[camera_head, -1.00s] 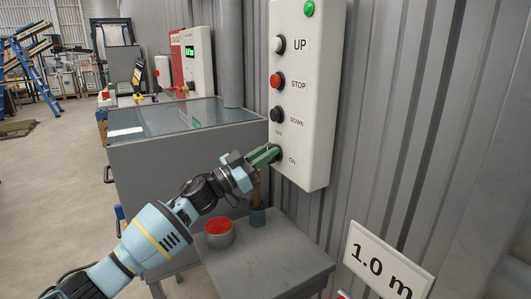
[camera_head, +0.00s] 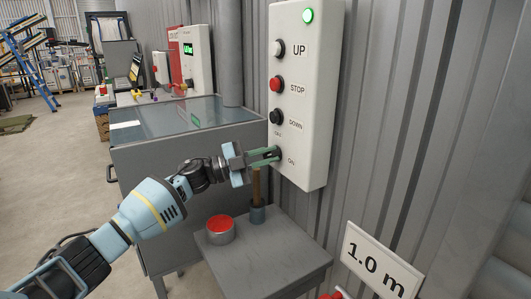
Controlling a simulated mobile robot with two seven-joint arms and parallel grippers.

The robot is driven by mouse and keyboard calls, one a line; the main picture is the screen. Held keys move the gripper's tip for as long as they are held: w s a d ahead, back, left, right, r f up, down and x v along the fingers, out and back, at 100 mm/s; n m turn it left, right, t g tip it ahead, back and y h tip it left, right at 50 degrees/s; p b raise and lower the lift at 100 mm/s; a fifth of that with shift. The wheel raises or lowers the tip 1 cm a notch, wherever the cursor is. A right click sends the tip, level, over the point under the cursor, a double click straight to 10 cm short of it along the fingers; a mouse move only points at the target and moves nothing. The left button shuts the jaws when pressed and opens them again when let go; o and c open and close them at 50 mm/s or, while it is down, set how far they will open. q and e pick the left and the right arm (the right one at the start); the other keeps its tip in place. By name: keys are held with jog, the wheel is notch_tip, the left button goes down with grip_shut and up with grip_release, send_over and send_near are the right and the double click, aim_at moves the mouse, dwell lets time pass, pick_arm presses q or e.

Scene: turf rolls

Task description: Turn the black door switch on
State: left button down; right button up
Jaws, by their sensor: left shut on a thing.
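The black door switch (camera_head: 279,154), between the small OFF and ON labels, is at the bottom of a white control panel (camera_head: 312,100) on the wall. My left gripper (camera_head: 274,155) reaches it from the left. Its two green fingers are shut on the switch, one above the other, and cover much of the knob. The knob's exact setting is hard to read. A green lamp (camera_head: 308,16) at the panel's top is lit. My right gripper is not in view.
Above the switch are white UP (camera_head: 279,48), red STOP (camera_head: 277,84) and black DOWN (camera_head: 277,117) buttons. Below stands a grey table (camera_head: 270,270) with a red-topped tin (camera_head: 220,230) and a wooden-handled tool in a cup (camera_head: 257,214). A "1.0 m" sign (camera_head: 377,262) is right.

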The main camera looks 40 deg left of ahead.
pick_arm(q)
jog(key=m+g, duration=0.1)
jog(key=m, duration=0.2)
jog(key=shift+p, duration=0.35)
jog(key=m+g, duration=0.1)
jog(key=m, duration=0.1)
jog(key=shift+m+y+p, duration=0.3)
jog(key=shift+p, duration=0.05)
jog(key=shift+f+m, duration=0.1)
jog(key=shift+m, duration=0.4)
jog(key=c, duration=1.4)
grip_release()
jog(key=shift+f, duration=0.1)
